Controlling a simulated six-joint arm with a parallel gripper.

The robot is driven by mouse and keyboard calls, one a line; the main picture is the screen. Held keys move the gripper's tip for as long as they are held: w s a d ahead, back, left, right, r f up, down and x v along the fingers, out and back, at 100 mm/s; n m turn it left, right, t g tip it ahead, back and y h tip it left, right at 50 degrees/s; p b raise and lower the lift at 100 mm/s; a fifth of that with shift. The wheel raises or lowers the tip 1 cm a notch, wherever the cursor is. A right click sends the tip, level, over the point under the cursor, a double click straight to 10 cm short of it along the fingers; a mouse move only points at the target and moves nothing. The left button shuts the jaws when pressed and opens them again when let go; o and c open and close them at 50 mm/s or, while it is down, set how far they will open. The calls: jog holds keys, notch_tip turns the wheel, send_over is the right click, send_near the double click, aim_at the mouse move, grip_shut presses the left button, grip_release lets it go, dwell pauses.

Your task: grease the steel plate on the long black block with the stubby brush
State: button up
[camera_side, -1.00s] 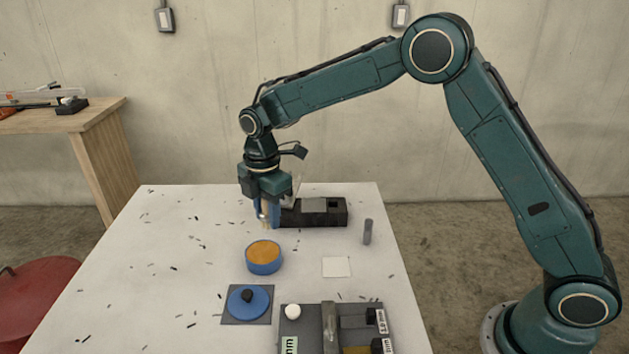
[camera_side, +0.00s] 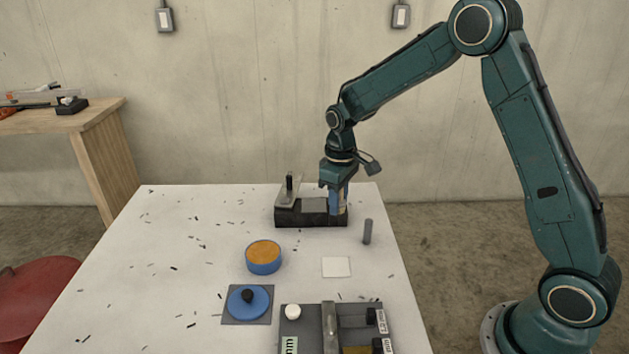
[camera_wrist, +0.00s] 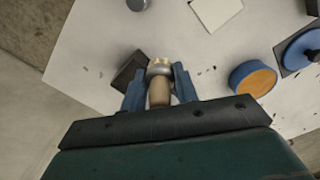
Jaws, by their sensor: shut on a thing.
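The long black block (camera_side: 295,219) lies near the back of the white table, with a grey steel plate (camera_side: 314,204) on its top. My gripper (camera_side: 337,211) is over the block's right end, to the right of the steel plate. In the wrist view my gripper (camera_wrist: 160,88) is shut on the stubby brush (camera_wrist: 159,92), which has a wooden handle, a metal collar and pale yellowish bristles. Part of the block (camera_wrist: 127,70) shows beside the bristles there. I cannot tell whether the bristles touch the block.
An open blue tin of orange grease (camera_side: 263,257) stands in front of the block. Its blue lid (camera_side: 249,303) lies on a grey square. A white card (camera_side: 336,267), a grey cylinder (camera_side: 367,231) and a fixture (camera_side: 350,318) are nearby. A black-handled piece (camera_side: 289,188) stands at the block's left end.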

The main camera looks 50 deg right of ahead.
jog(key=d+m, duration=0.1)
jog(key=s+d+m, duration=0.1)
jog(key=shift+s+d+f+m, duration=0.2)
jog(key=shift+s+m, duration=0.1)
jog(key=shift+m, duration=0.1)
jog(key=shift+w, duration=0.1)
jog(key=w+a+r, duration=0.4)
jog(key=w+r, duration=0.1)
jog(key=w, duration=0.2)
jog(key=shift+r, duration=0.35)
jog(key=shift+a+f, duration=0.1)
